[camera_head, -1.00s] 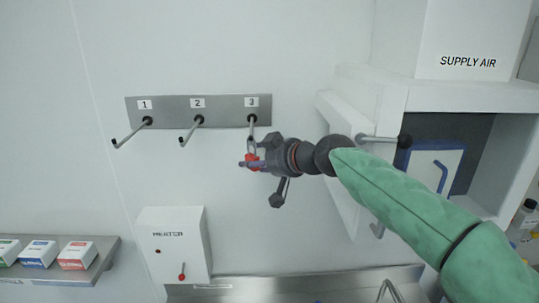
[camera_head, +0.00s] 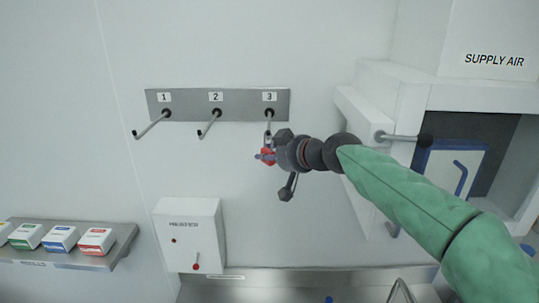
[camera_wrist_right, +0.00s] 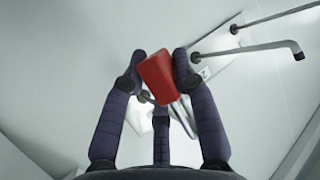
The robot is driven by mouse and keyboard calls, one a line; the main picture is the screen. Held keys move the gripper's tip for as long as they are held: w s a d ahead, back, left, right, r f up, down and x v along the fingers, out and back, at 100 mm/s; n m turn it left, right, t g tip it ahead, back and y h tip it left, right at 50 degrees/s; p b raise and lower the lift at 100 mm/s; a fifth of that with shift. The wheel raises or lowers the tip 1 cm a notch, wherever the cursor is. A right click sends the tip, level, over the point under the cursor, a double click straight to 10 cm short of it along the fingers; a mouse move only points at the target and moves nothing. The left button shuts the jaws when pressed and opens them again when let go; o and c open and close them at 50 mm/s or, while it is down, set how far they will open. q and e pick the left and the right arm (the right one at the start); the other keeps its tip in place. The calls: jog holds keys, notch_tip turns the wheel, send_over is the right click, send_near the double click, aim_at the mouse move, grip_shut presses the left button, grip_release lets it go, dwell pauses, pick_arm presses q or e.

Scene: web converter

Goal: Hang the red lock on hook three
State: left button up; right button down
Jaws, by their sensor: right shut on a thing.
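The red lock (camera_wrist_right: 157,78) is between the fingers of my right gripper (camera_wrist_right: 158,70) in the right wrist view, its grey shackle pointing away from the body. In the head view the red lock (camera_head: 267,156) shows partly behind my right gripper (camera_head: 268,155), with the shackle up at hook three. Hook three (camera_head: 269,121) is under the label 3 on a metal plate (camera_head: 241,103). The shackle overlaps the hook in the picture; I cannot tell whether it is around it. My left gripper is not in view.
Hook one (camera_head: 152,125) and hook two (camera_head: 209,124) are empty to the left. A white heater box (camera_head: 188,235) is below. A shelf (camera_head: 120,244) with small boxes stands at lower left. A white cabinet (camera_head: 370,125) with a protruding handle (camera_head: 400,137) is close to my right arm.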

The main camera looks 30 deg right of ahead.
jog(key=shift+w+d+b, duration=0.4)
jog(key=shift+w+d, duration=0.05)
jog(key=shift+w, duration=0.15)
dwell(0.4)
dwell(0.6)
jog(key=c, duration=1.3)
grip_release()
jog(key=shift+o, duration=0.3)
jog(key=o, duration=0.5)
jog(key=v, duration=1.2)
